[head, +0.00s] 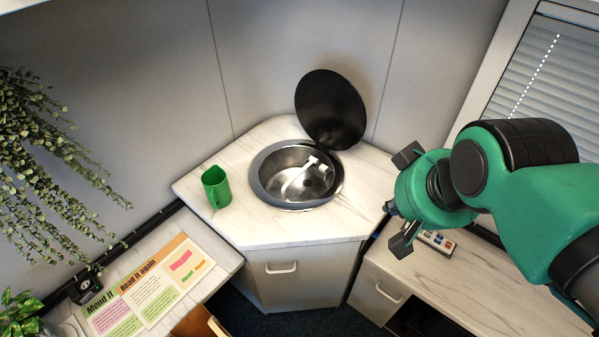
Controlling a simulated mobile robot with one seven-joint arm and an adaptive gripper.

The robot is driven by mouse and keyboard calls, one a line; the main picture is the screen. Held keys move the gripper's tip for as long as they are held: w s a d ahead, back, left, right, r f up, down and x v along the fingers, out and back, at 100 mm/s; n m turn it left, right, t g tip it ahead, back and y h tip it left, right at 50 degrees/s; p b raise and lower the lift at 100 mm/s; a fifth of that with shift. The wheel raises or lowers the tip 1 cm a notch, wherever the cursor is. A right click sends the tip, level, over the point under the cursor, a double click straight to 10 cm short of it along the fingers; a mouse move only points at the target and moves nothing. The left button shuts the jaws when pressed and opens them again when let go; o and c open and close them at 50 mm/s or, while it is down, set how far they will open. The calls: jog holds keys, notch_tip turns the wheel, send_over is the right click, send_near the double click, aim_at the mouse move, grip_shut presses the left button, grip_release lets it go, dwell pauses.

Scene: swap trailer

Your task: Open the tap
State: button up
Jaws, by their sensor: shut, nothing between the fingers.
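The tap (296,181) is a white spout with a small block-shaped top, lying low inside the round steel sink (267,193) in the corner counter. Whether water runs from it is too small to tell. My gripper (391,208) is to the right of the sink, at the end of my green arm, apart from the tap.
A round black lid (331,108) stands raised behind the sink. A remote-like device (437,242) lies on the right worktop (470,285), under my wrist. A printed board (150,287) lies at lower left.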

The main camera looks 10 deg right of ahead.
jog(key=o, duration=0.8)
jog(key=shift+w, duration=0.1)
jog(key=shift+o, duration=0.4)
jog(key=shift+w+a+r, duration=0.1)
jog(key=shift+w+r, duration=0.05)
jog(key=shift+w, duration=0.15)
jog(key=m+g+y+p, duration=0.2)
jog(key=m+g, duration=0.2)
jog(key=m, duration=0.5)
send_over(295, 178)
jog(key=s+d, duration=0.2)
jog(key=s+d+f+x, duration=0.1)
jog(key=s+d+x, duration=0.1)
jog(key=x, duration=1.1)
jog(key=s+d+x, duration=0.2)
jog(key=d+x, duration=0.1)
jog(key=x, duration=1.1)
jog(key=shift+a+f, duration=0.1)
jog(key=shift+f, duration=0.1)
jog(key=b+x, duration=0.1)
jog(key=x, duration=1.2)
jog(key=shift+w+f+b, duration=0.1)
jog(key=shift+f+b, duration=0.25)
